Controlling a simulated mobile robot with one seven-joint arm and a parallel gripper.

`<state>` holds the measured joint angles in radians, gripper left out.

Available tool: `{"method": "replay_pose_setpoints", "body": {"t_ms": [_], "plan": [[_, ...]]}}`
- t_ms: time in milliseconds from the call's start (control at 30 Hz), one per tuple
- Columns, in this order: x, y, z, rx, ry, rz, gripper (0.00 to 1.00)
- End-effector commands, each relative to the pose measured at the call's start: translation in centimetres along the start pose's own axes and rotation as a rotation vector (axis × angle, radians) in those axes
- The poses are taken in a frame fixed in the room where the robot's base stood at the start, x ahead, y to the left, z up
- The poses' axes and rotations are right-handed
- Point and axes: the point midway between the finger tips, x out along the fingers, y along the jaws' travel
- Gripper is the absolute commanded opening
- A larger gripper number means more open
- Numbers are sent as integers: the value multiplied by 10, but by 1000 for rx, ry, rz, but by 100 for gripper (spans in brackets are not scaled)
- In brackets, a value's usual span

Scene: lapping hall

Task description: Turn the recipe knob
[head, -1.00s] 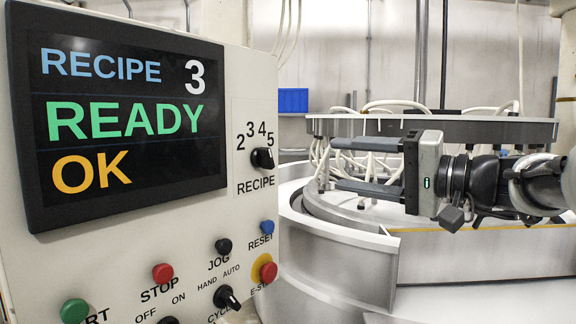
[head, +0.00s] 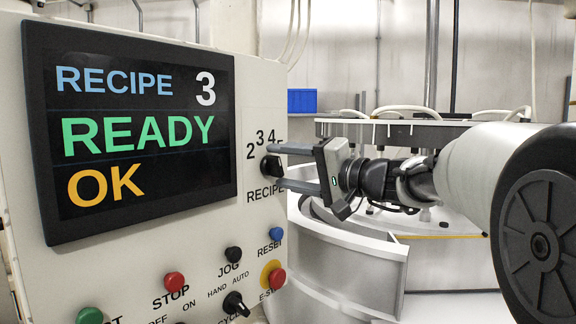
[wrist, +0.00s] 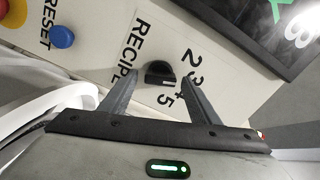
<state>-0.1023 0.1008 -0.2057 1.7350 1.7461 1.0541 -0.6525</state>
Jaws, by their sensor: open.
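The recipe knob (head: 271,167) is a black knob on the cream control panel, with the numbers 2 to 5 arced above it and RECIPE printed below. My gripper (head: 275,166) is open, its two grey fingers one above the other, reaching from the right to the knob. In the wrist view the knob (wrist: 159,72) lies between the fingertips of my gripper (wrist: 150,78), with a gap on each side. Whether the fingers reach past its front face I cannot tell. The screen (head: 140,125) reads RECIPE 3, READY, OK.
A round lapping machine (head: 350,245) stands to the right behind my arm.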

Motion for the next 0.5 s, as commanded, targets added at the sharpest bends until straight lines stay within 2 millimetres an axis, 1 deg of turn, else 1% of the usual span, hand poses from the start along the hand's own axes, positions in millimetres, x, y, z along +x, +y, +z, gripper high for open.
{"method": "replay_pose_setpoints", "body": {"t_ms": [267,300,367,500], "plan": [[2,0,0,-1,0,0,56],[2,0,0,-1,0,0,53],[2,0,0,0,0,0,43],[2,0,0,0,0,0,19]]}}
